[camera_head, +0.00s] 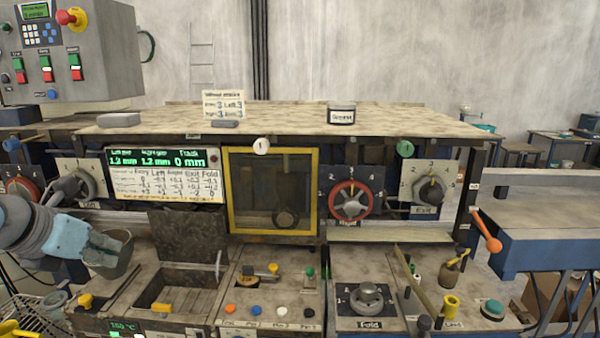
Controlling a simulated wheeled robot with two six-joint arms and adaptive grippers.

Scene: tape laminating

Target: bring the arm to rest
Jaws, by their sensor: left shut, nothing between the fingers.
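My left arm comes in from the left edge, with a light blue section near its end. My left gripper (112,254) is at the left, in front of the machine, near the open dark flap (187,235) and left of it. It is shut and holds nothing that I can see. Its fingertips are small and hard to make out against a dark grey rounded shape there. My right gripper is not in view.
Below are a yellow-framed window (232,190), a red dial (351,201) and a grey dial (431,189).

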